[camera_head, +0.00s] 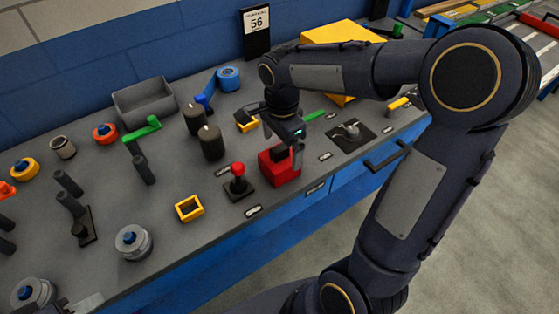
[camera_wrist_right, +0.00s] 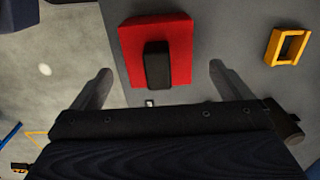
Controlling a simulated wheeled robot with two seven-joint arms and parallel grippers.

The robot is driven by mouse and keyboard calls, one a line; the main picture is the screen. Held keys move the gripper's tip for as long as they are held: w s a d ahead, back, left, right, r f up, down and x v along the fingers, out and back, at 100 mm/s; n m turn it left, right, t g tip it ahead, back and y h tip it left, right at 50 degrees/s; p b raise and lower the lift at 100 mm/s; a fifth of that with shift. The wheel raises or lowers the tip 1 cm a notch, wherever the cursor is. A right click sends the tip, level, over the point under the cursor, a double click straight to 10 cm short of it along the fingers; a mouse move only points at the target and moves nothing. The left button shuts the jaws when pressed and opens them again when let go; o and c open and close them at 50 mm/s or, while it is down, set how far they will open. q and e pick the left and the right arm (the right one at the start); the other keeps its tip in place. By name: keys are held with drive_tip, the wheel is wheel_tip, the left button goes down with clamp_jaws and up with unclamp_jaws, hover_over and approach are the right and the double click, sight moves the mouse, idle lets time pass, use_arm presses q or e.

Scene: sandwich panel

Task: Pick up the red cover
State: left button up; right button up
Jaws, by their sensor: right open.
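The red cover (camera_head: 279,168) is a red block on the grey bench near its front edge. In the right wrist view the red cover (camera_wrist_right: 182,60) shows its square red top with a black handle (camera_wrist_right: 157,65) standing on it. My right gripper (camera_head: 284,142) is above the cover and partly hides it in the head view. In the right wrist view its fingers (camera_wrist_right: 160,85) are spread wide, one on each side of the handle's line, with nothing between them. I cannot tell the exact height gap. My left gripper does not show clearly.
A red-knobbed joystick (camera_head: 238,180) stands just left of the cover. A yellow square frame (camera_head: 189,208) lies further left. Dark cylinders (camera_head: 210,142) stand behind. A metal part on a black plate (camera_head: 351,136) lies to the right. The grey floor in front is clear.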

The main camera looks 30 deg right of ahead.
sight(279, 162)
drive_tip(key=f, duration=0.6)
drive_tip(key=shift+a, duration=0.35)
drive_tip(key=c, duration=1.1)
